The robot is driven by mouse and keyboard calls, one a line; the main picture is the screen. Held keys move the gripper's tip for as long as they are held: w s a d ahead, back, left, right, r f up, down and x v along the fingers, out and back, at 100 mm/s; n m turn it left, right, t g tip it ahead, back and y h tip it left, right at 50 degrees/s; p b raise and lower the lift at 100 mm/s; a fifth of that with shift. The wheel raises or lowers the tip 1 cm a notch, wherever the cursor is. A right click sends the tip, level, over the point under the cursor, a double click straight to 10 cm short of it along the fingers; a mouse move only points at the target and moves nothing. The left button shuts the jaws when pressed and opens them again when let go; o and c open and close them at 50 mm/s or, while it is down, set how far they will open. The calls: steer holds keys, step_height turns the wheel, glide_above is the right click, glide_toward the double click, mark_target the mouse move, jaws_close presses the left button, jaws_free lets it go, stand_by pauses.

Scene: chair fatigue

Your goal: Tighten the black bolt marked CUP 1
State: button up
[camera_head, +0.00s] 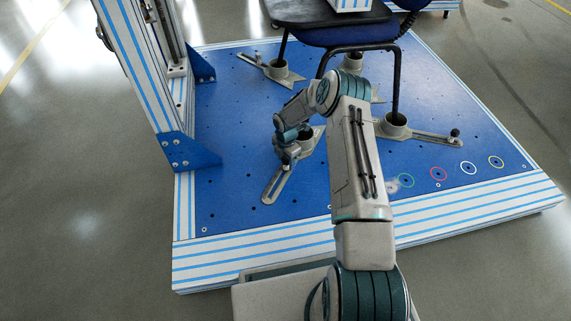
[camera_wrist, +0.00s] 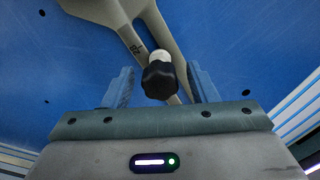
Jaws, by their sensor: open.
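In the wrist view a black bolt (camera_wrist: 160,82) with a knobbed head stands on the slotted grey arm (camera_wrist: 122,18) of a cup holder. Small dark marking on that arm is not clearly legible, so I cannot confirm CUP 1. My gripper (camera_wrist: 161,86) is open, with one blue finger on each side of the bolt head and gaps showing on both sides. In the head view my gripper (camera_head: 288,157) is over the near-left cup's slotted arm (camera_head: 275,188). The bolt there is hidden behind my gripper.
A chair (camera_head: 345,35) stands with its legs in cups on the blue platform (camera_head: 235,130). The right cup (camera_head: 394,126) has another black bolt (camera_head: 455,133) on its slotted arm. A striped upright frame (camera_head: 145,75) rises at left. Coloured rings mark the platform's front right.

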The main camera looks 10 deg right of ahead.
stand_by(0.3)
steer(key=n, duration=0.4)
stand_by(0.3)
steer(key=n, duration=0.4)
steer(key=c, duration=1)
steer(key=m, duration=0.3)
steer(key=shift+m, duration=0.3)
